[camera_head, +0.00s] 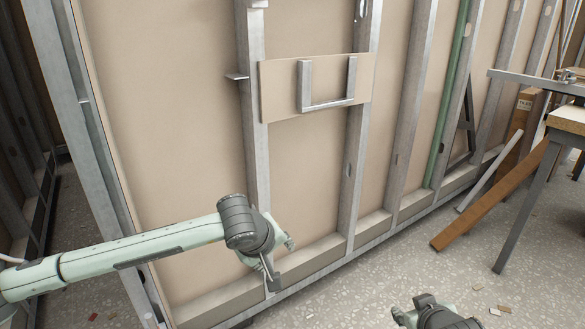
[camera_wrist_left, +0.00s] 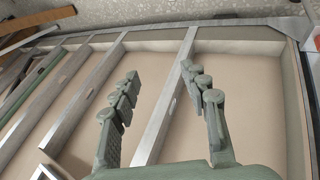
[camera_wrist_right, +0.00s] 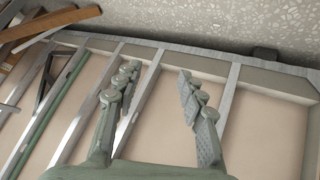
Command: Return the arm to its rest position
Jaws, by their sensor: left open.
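My left gripper (camera_head: 280,262) is in front of the lower part of a metal-stud wall panel (camera_head: 165,130) in the head view. In the left wrist view its two fingers (camera_wrist_left: 160,75) are spread apart with nothing between them. My right gripper (camera_head: 405,318) shows only partly at the bottom edge of the head view, over the floor. In the right wrist view its fingers (camera_wrist_right: 158,73) are also spread and empty. The wall studs and beige board show behind both pairs of fingers. I cannot tell whether the left fingers touch the wall.
A board with a U-shaped metal bracket (camera_head: 328,105) is fixed between two studs. A green pipe (camera_head: 448,95) runs up the wall. Wooden planks (camera_head: 490,195) lean at the right beside a workbench (camera_head: 568,118). The speckled floor (camera_head: 420,275) has small scraps.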

